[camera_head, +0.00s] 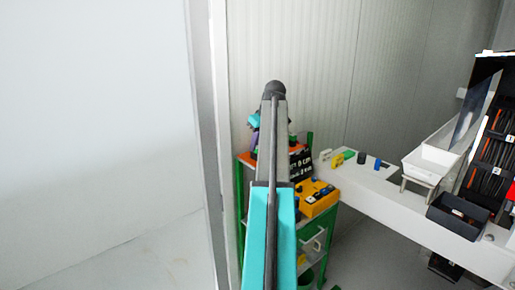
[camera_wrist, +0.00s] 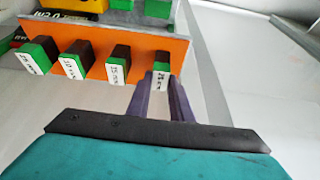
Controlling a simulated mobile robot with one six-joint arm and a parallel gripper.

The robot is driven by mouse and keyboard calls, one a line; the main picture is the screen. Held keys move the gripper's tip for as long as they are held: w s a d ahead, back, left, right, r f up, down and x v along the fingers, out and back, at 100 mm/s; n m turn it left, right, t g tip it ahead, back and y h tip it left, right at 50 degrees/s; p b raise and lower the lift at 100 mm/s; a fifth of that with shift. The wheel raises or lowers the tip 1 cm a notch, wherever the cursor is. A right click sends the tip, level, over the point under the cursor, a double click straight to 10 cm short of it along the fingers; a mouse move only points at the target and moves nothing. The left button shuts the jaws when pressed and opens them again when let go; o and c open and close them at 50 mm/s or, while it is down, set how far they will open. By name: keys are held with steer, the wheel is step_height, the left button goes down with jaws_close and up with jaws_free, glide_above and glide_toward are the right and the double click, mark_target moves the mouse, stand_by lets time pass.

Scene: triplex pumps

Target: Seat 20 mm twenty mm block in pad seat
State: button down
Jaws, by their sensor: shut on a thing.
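My gripper (camera_wrist: 161,92) shows in the wrist view with its two purple fingers shut on a small block (camera_wrist: 161,78). This block has a green top and a white label facing me. It is at the right end of a row along the front edge of an orange board (camera_wrist: 115,70). Its label is too small to read surely, so I cannot tell whether it is the 20 mm block. I cannot tell whether it still touches the board. In the head view my arm hides most of the gripper and the blocks. No pad seat can be made out.
Several similar green and black blocks (camera_wrist: 74,66) stand left of the held one. In the head view the green cart (camera_head: 240,205) stands beside a white bench (camera_head: 385,205) with a dark bin (camera_head: 455,218) and white tray (camera_head: 430,165).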

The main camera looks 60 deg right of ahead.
steer(key=shift+r+b, duration=1.15)
steer(key=shift+r, duration=0.35)
steer(key=shift+s+r, duration=0.15)
steer(key=s+a+b, duration=0.2)
steer(key=s+b, duration=0.1)
steer(key=s, duration=0.4)
steer(key=s+a+r+b, duration=0.1)
steer(key=s+a+b, duration=0.2)
steer(key=s, duration=0.4)
steer(key=shift+s+a+r, duration=0.3)
steer(key=shift+s, duration=0.05)
